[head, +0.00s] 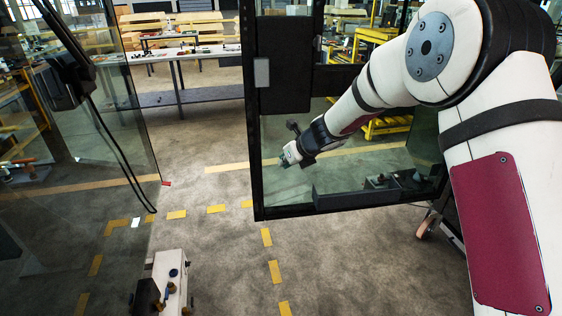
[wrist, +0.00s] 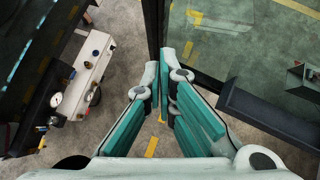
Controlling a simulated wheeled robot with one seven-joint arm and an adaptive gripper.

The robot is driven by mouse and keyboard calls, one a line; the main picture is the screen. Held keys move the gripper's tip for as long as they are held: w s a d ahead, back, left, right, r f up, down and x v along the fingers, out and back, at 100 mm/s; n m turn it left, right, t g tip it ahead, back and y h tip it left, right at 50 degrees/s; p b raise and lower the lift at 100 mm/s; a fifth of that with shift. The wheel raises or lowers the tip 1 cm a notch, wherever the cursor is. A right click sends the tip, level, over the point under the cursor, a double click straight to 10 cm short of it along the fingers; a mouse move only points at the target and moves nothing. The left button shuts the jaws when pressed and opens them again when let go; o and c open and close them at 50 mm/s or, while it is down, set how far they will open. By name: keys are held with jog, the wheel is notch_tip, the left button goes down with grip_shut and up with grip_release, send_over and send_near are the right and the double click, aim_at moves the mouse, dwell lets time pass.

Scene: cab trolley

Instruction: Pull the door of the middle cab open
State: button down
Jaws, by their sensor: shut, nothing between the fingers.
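A glazed cab door with a black frame (head: 256,150) fills the middle of the head view. A dark panel (head: 285,65) with a small grey plate (head: 262,72) sits on its upper left part. In the wrist view its black upright (wrist: 154,25) rises just beyond my fingertips, with the glass (wrist: 240,45) to the right. My gripper (head: 284,158) is shut and empty, close to the door's left upright. Its teal-padded fingers show in the wrist view (wrist: 165,78). I cannot tell whether the fingers touch the frame. No handle is clearly visible.
Another glass panel (head: 75,150) with a hanging black cable stands at the left. A white box with gauges and knobs (head: 170,275) stands below it. A dark ledge (wrist: 265,115) lies right of my gripper. Floor (head: 215,240) between the panels is clear.

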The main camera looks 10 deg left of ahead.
jog(key=s+d+r+n+h, duration=0.1)
jog(key=s+d+r+n, duration=0.6)
jog(key=s+r, duration=0.35)
jog(key=s+d+r+n, duration=0.6)
jog(key=s+r+n, duration=0.25)
jog(key=s, duration=0.25)
jog(key=s+d+n+h, duration=0.2)
jog(key=s+d+n, duration=0.4)
jog(key=s+d, duration=0.2)
jog(key=s+d+n+g+h, duration=0.1)
jog(key=s+d+n+h, duration=0.2)
jog(key=s, duration=1)
jog(key=d+n, duration=0.3)
jog(key=d, duration=0.2)
jog(key=shift+s, duration=0.2)
